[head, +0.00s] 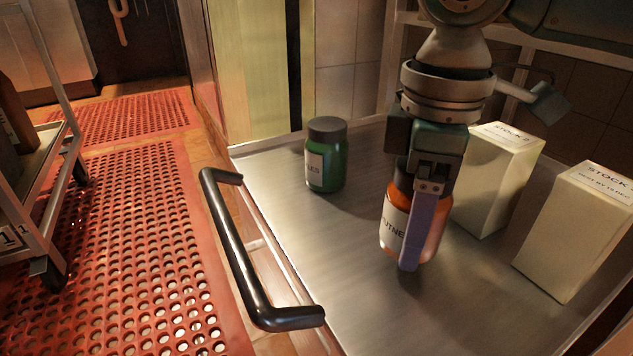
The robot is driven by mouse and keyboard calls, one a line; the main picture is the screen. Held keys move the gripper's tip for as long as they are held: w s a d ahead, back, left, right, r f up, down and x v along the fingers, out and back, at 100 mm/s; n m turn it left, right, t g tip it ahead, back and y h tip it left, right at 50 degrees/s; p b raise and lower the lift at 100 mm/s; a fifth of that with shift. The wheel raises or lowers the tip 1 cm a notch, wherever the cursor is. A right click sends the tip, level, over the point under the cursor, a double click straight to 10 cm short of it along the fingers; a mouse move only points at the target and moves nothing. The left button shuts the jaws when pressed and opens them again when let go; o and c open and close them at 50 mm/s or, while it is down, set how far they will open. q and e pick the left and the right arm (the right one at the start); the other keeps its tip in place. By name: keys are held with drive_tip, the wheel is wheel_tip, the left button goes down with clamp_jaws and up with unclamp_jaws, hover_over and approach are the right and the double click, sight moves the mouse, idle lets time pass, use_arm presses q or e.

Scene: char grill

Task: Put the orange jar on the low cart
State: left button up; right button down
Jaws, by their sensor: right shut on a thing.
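The orange jar (433,232) has a label partly reading "UTNE" and stands roughly upright over the steel top (345,275), right of centre. My right gripper (411,228) points down from above and is shut on the jar. One finger lies across the jar's near side; the other finger is hidden. The jar's lid is mostly covered by the gripper. I cannot tell whether the jar's base touches the steel. The steel top has a black handle (240,255) on its left side. I cannot tell whether this is the low cart. My left gripper is not in view.
A green jar (327,168) with a dark lid stands behind and left of the orange jar. Two pale stock cartons (487,185) (577,235) stand close on the right. A wheeled shelf cart (42,195) stands at far left, across red perforated matting (130,240).

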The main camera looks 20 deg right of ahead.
wheel_tip(320, 180, down, 3)
drive_tip(key=shift+r+b, duration=0.1)
drive_tip(key=shift+b, duration=0.55)
drive_tip(key=shift+r, duration=0.15)
use_arm(q)
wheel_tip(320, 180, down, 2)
drive_tip(key=shift+p, duration=0.3)
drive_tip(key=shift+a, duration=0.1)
use_arm(e)
unclamp_jaws()
wheel_tip(320, 180, up, 12)
drive_tip(key=p, duration=1)
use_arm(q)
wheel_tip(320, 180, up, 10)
